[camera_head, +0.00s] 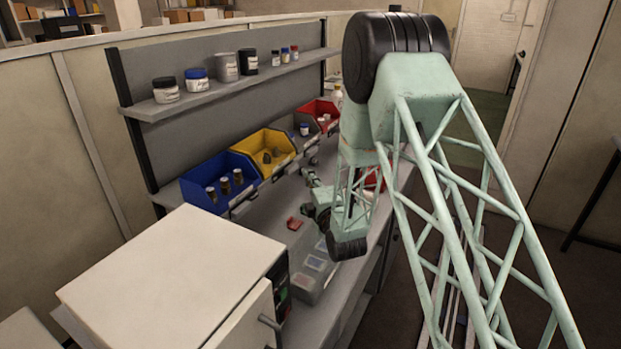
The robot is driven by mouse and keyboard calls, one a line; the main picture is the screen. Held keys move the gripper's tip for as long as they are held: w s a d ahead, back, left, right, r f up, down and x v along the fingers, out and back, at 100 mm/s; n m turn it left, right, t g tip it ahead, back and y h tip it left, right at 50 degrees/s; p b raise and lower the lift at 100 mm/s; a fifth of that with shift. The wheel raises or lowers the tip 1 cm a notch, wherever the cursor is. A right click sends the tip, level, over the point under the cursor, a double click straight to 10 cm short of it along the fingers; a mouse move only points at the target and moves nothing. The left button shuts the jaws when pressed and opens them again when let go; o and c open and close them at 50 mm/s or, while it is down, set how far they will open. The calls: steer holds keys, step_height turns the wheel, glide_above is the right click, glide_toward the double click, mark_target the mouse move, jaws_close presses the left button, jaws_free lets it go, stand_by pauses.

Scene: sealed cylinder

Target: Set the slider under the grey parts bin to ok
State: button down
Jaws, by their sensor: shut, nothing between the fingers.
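A small slider strip (311,145) shows along the lower front edge of the bin. It is too small to read its setting. My gripper (308,174) is shut and empty, low over the bench in front of the yellow and grey bins. It is small in this view, and I cannot tell whether it touches anything.
The yellow bin (264,151), blue bin (219,181) and red bin (321,112) stand in the same row. A shelf with several jars (232,89) hangs above. A white cabinet (172,278) fills the near left.

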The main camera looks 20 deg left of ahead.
mark_target(315, 152)
steer(key=x, duration=0.7)
steer(key=shift+w+a+b, duration=0.2)
steer(key=shift+w+b, duration=0.1)
steer(key=w, duration=0.2)
steer(key=shift+w+d, duration=0.25)
steer(key=shift+w, duration=0.75)
steer(key=shift+w, duration=0.1)
steer(key=shift+w+d+f+b, duration=0.1)
steer(key=shift+w+d+b, duration=0.1)
steer(key=shift+w+b, duration=0.75)
steer(key=shift+w+d+b, duration=0.15)
steer(key=shift+w+b, duration=0.5)
steer(key=shift+w, duration=0.6)
steer(key=shift+w+d+b, duration=0.15)
steer(key=shift+w+b, duration=0.3)
steer(key=shift+w, duration=0.5)
steer(key=shift+s, duration=0.15)
